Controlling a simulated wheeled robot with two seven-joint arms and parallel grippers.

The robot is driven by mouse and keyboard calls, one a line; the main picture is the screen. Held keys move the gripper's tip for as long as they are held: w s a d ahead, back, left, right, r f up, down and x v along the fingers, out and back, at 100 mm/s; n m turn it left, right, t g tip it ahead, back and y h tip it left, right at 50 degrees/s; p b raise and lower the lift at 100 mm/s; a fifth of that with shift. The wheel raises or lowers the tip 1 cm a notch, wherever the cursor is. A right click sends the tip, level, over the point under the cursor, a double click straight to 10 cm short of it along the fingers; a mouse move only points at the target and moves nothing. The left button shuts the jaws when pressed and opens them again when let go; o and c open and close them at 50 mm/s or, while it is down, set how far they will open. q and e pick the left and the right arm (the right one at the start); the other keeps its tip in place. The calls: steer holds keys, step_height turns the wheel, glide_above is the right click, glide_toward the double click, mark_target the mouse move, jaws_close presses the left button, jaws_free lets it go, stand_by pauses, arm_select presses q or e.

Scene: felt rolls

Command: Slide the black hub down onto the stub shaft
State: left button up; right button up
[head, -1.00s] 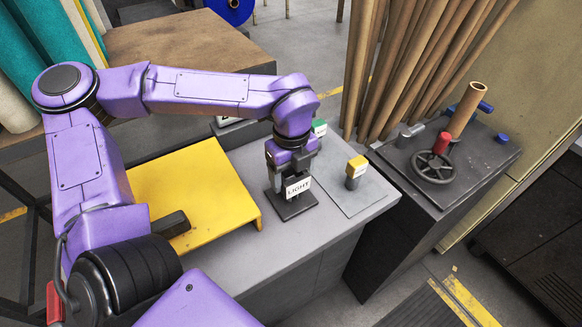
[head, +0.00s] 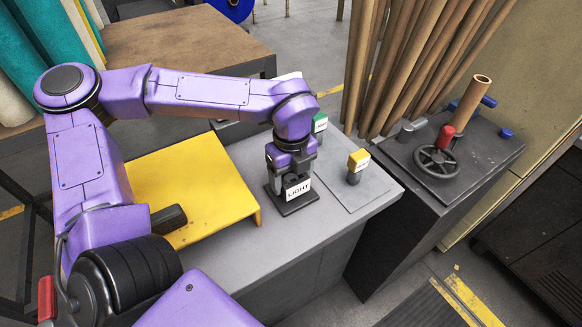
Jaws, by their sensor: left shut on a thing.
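My left gripper (head: 291,172) points straight down over the grey bench. It is shut on the black hub (head: 289,186), which carries a white "LIGHT" label (head: 298,190) on its front. Only a small dark part of the hub shows around the label and fingers. The hub is upright, just above or on a dark square base plate (head: 286,211). The stub shaft is hidden behind the hub, label and gripper, so I cannot tell how far the hub is down on it. My right gripper is not in view.
A green-topped post (head: 319,123) stands close behind my gripper. A yellow-topped post (head: 358,162) stands to its right on a grey plate. A yellow sheet stand (head: 190,185) is on the left. A dark cabinet (head: 440,190) with a handwheel (head: 437,161) stands further right.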

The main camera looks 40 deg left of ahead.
arm_select(q)
steer(key=shift+f+b, duration=0.65)
steer(key=shift+f, duration=0.25)
stand_by(0.4)
steer(key=o, duration=1.2)
steer(key=shift+o, duration=0.2)
step_height(320, 180, up, 11)
steer(key=shift+f, duration=0.2)
